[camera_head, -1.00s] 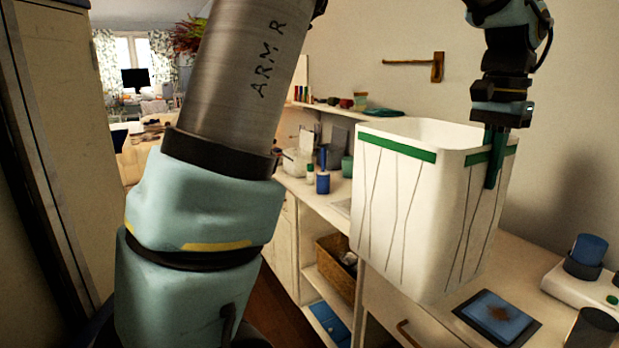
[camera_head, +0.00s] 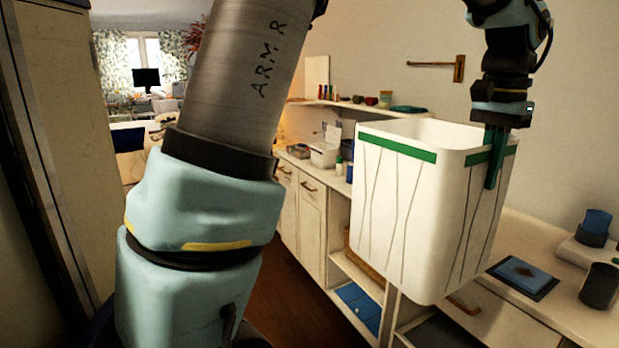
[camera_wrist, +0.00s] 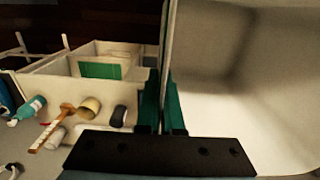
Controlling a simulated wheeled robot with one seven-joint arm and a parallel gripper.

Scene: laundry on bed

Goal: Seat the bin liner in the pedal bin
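A white, open-topped, bin-shaped liner (camera_head: 400,215) with a green band round its rim and thin dark crease lines hangs upright in front of the counter. My gripper (camera_head: 496,158) is shut on its right-hand rim, with green fingers pointing down. In the wrist view my gripper (camera_wrist: 163,110) has one finger on each side of the thin wall. The liner's pale, empty inside (camera_wrist: 250,80) fills the right of that view. I cannot make out a pedal bin in either view.
A counter (camera_head: 545,310) below and behind the liner holds a blue-topped cup (camera_head: 593,228), a dark cup (camera_head: 600,285) and a dark-framed blue mat (camera_head: 523,276). Open shelves and drawers lie beneath. Brown floor (camera_head: 295,300) shows left of the counter. The wrist view shows several bottles and a white box (camera_wrist: 90,60).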

